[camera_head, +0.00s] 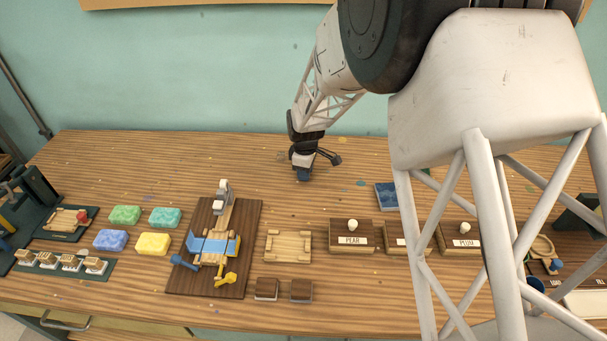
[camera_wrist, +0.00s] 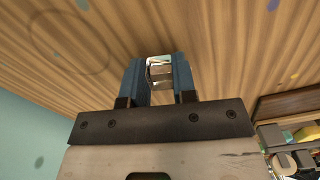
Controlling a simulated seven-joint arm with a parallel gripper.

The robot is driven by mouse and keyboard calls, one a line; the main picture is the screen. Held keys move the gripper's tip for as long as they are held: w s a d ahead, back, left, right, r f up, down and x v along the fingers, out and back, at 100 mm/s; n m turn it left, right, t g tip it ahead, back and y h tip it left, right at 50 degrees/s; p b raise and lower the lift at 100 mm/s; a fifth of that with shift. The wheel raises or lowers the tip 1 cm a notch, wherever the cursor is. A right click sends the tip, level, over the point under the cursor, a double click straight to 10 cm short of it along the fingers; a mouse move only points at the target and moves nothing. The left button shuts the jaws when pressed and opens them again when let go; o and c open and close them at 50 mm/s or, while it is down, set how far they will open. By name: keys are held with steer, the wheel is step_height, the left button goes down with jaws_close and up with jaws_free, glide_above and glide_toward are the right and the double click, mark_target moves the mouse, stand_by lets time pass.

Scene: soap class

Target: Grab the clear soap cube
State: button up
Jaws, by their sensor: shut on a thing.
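My gripper (camera_head: 303,176) is over the back middle of the wooden table in the head view. In the wrist view its two blue fingers (camera_wrist: 159,84) are shut on the clear soap cube (camera_wrist: 160,72), a small see-through block with pale edges. The cube sits between the fingertips, with wood grain visible behind and through it. In the head view I cannot make out the cube at the gripper. Whether it touches the table is not clear.
Four coloured soaps, including a yellow one (camera_head: 153,244), lie at the left. A dark board with a clamp-like device (camera_head: 238,284), a wooden tray (camera_head: 288,259) and a PEAR box (camera_head: 352,240) stand in front of my gripper. The table's back left is clear.

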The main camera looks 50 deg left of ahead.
steer(key=shift+r, duration=0.1)
steer(key=shift+r, duration=0.8)
step_height(320, 180, up, 2)
steer(key=s+d, duration=0.2)
steer(key=d, duration=0.2)
steer(key=s+d+r, duration=0.1)
steer(key=s+d, duration=0.2)
steer(key=d, duration=0.2)
steer(key=s+d, duration=0.3)
steer(key=d, duration=0.1)
steer(key=shift+s+d+r, duration=0.15)
steer(key=shift+d, duration=0.2)
